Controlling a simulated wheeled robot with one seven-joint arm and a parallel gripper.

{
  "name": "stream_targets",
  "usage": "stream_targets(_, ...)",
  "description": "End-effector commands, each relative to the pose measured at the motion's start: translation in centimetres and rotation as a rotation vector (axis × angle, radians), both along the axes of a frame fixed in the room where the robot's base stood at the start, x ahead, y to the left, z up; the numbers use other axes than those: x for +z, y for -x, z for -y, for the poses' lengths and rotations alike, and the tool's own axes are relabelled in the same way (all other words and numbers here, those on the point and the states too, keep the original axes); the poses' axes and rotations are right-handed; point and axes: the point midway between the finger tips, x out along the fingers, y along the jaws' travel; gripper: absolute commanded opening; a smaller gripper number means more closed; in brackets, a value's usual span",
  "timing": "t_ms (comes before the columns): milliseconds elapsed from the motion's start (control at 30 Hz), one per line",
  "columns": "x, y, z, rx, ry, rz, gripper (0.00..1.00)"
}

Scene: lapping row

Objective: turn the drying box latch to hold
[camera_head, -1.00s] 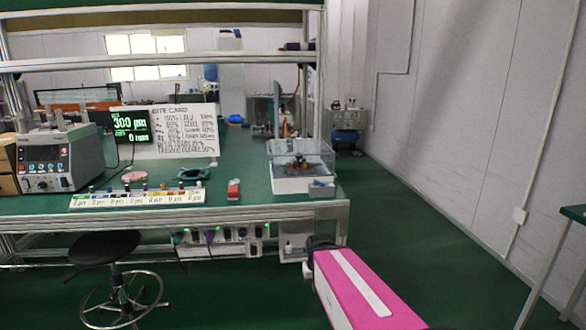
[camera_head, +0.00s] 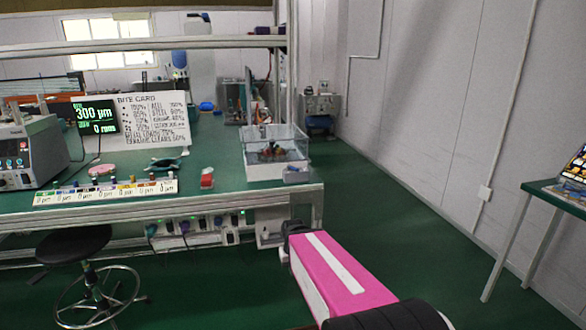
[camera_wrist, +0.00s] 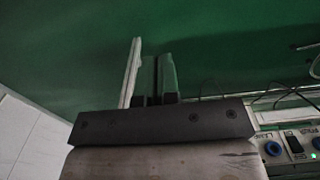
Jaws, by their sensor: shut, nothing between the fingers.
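The drying box appears to be the clear-walled box (camera_head: 262,170) with a white base at the right end of the green bench. A small grey-blue block (camera_head: 297,175) sits at its front right corner; I cannot tell whether it is the latch or how it is set. My pink arm reaches forward below the bench's right end, and its dark far end is in front of the bench and apart from the box. My gripper (camera_wrist: 158,82) shows in the wrist view with its fingers together and nothing between them. The box is not recognisable in the wrist view.
A stool (camera_head: 75,245) stands in front at left. Another table (camera_head: 560,195) is at right. Green floor between is clear.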

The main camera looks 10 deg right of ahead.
Motion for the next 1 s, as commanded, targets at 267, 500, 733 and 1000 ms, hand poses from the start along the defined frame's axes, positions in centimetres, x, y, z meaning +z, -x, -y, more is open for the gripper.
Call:
stream_targets(267,2.3,-3.6,0.5,0.045,-0.006,0.041,0.4)
stream_targets(500,8.6,-10.7,1.7,0.158,-0.007,0.133,0.4)
stream_targets(733,15.8,-16.7,3.2,0.271,0.004,0.221,0.4)
stream_targets(1000,25.7,-22.5,5.2,0.404,0.036,0.324,0.4)
